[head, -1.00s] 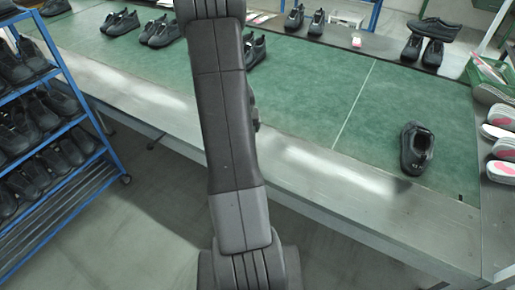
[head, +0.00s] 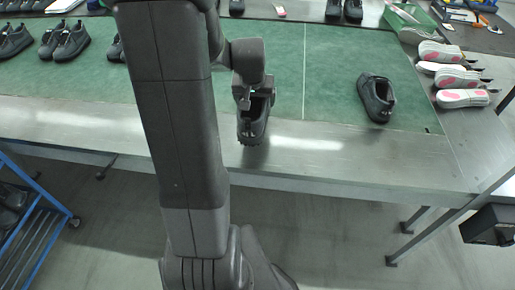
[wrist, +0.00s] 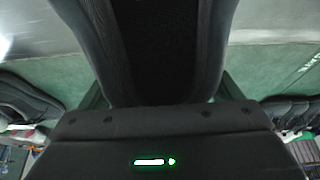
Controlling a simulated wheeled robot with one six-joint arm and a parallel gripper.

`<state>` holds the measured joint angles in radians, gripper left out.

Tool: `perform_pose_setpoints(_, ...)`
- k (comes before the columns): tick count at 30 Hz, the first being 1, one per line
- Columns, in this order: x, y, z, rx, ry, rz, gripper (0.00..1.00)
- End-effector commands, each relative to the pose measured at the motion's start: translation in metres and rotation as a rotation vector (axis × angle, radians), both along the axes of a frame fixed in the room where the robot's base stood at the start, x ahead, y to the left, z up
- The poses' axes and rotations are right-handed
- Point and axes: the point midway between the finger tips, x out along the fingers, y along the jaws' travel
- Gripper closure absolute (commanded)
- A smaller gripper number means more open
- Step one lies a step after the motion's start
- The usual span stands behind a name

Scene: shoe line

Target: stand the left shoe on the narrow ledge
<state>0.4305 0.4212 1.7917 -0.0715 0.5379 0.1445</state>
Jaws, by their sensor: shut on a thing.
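My gripper (head: 254,92) is shut on a dark shoe (head: 252,124), the only one it holds. The shoe hangs below the jaws over the metal ledge (head: 330,146) along the near side of the green belt. I cannot tell whether its sole touches the metal. In the wrist view the held shoe (wrist: 218,45) fills the upper middle, with its dark opening towards the camera and the ledge and belt behind it. Another dark shoe (head: 376,97) stands alone on the green belt to the right, apart from the gripper.
The green belt (head: 335,70) is bare between the two shoes. Several dark shoes (head: 65,42) stand at its left. Several pale shoe pieces with pink patches (head: 462,98) lie on the right side table. A blue rack (head: 40,225) stands at lower left.

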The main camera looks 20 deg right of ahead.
Motion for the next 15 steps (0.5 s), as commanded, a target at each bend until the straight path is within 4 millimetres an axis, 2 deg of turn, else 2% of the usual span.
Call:
perform_pose_setpoints(4, -0.011, -0.011, -0.004, 0.002, 0.001, -0.027, 0.5)
perform_pose_setpoints(12, -0.013, -0.011, -0.05, 0.004, 0.002, -0.029, 0.5)
perform_pose_setpoints(15, -0.012, -0.011, -0.058, 0.001, 0.0, -0.029, 0.5)
